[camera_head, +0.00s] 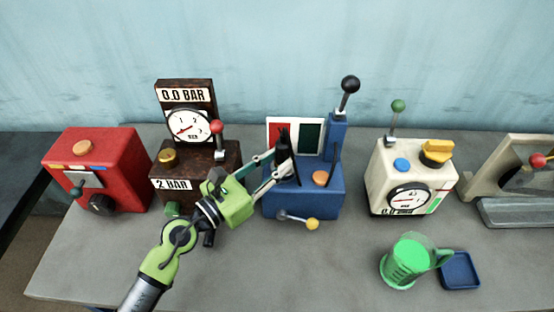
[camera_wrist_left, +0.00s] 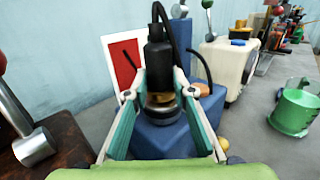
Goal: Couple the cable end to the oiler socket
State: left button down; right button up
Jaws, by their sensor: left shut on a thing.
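My left gripper (camera_head: 277,165) reaches over the blue machine (camera_head: 318,203) from the left and is shut on the black cable end (camera_head: 283,148). In the left wrist view the cable end (camera_wrist_left: 159,62) stands roughly upright between the fingers (camera_wrist_left: 163,98), with its black cable looping up from the top. A dark and brass-coloured ring (camera_wrist_left: 161,105) shows at its lower end, over the blue body (camera_wrist_left: 165,138). I cannot tell whether this ring belongs to the cable end or to a socket, nor whether the two touch. My right gripper is not in view.
A brown gauge stand (camera_head: 187,155) and a red box (camera_head: 100,165) stand left of the blue machine. A white gauge box (camera_head: 405,180) stands to the right. A green jug (camera_head: 400,262) and a blue tray (camera_head: 460,270) occupy the front right. The front middle is clear.

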aim_at(277, 165)
pick_arm(q)
jog(key=shift+f, duration=0.4)
jog(key=c, duration=1.6)
grip_release()
jog(key=shift+c, duration=0.2)
notch_tip(277, 165, up, 10)
